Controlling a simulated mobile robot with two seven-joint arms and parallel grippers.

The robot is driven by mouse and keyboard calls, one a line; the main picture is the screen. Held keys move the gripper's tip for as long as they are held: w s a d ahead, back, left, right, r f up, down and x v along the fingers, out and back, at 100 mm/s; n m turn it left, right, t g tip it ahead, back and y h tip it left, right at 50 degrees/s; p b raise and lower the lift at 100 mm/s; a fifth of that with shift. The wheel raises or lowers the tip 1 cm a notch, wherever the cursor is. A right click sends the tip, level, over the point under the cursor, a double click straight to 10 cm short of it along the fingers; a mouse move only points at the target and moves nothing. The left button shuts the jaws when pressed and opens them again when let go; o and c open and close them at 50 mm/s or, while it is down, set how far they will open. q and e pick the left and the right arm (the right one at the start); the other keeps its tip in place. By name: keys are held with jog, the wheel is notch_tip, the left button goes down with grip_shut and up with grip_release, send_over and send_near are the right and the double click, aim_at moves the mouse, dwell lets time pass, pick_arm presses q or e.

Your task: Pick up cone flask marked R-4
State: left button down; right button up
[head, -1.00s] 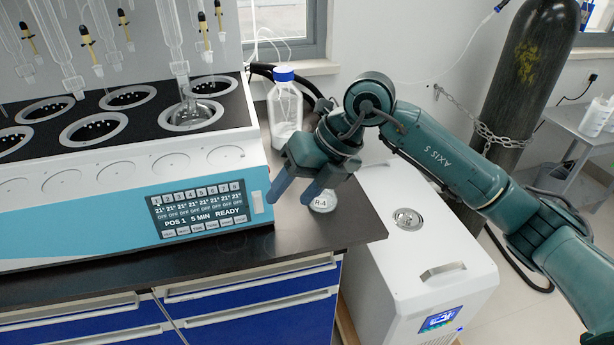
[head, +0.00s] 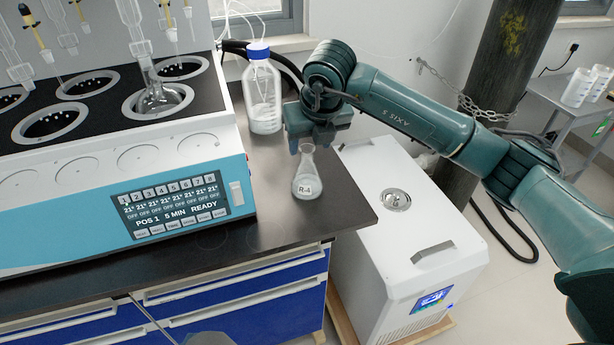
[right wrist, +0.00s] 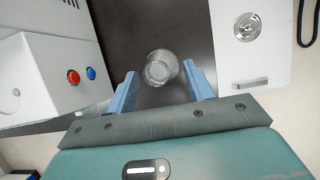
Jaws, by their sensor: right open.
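My left gripper is not in view.
A blue-capped bottle (head: 262,90) stands behind and left of the flask. The blue and white distiller (head: 215,150) fills the bench on the left. A white chiller unit (head: 395,235) stands beyond the bench's right edge. Bare bench lies in front of the flask.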

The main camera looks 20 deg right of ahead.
aim_at(306, 154)
jog(key=x, duration=0.4)
jog(key=shift+a+f, duration=0.25)
grip_shut()
dwell(0.4)
